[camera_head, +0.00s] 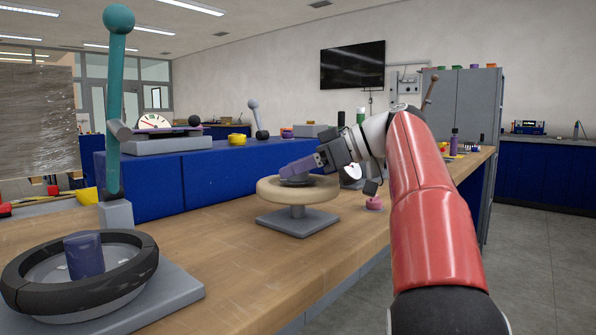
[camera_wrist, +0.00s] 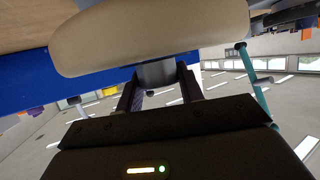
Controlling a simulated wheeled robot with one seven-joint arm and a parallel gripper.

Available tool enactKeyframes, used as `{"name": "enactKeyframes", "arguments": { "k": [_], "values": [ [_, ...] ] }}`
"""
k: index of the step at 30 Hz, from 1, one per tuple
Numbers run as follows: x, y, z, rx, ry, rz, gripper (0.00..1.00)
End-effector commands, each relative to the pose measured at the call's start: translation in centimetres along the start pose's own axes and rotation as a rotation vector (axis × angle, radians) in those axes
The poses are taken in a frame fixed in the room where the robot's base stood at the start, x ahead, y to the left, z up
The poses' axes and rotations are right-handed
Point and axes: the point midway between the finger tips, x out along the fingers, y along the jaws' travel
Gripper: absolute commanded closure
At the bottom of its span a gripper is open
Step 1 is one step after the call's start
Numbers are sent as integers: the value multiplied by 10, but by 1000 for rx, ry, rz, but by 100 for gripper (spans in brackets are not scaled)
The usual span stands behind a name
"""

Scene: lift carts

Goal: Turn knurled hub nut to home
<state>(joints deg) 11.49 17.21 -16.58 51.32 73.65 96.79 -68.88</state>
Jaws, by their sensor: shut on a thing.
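A wheel with a beige rim (camera_head: 298,190) stands on a grey pedestal and square base on the wooden bench. My gripper (camera_head: 292,172) reaches in from the right and slants down to the middle of this wheel. In the wrist view the two fingers are shut on the sides of a short grey cylinder, the hub nut (camera_wrist: 157,73), close against the beige wheel (camera_wrist: 150,35). Its knurling and any home mark are too small to see. In the head view the fingers cover most of the nut.
A black-rimmed wheel (camera_head: 140,262) with a dark blue hub stands at the front left. A tall teal lever (camera_head: 115,110) rises behind it. A gauge (camera_head: 153,122) sits on the blue cabinet (camera_head: 240,172). A small pink knob (camera_head: 374,203) is right of the beige wheel.

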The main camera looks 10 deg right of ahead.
Motion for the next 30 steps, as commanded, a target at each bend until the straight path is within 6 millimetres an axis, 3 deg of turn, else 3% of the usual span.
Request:
{"name": "enactKeyframes", "arguments": {
  "k": [30],
  "values": [
    [2, -2, -3, 341, 2, 835, 86]
  ]
}}
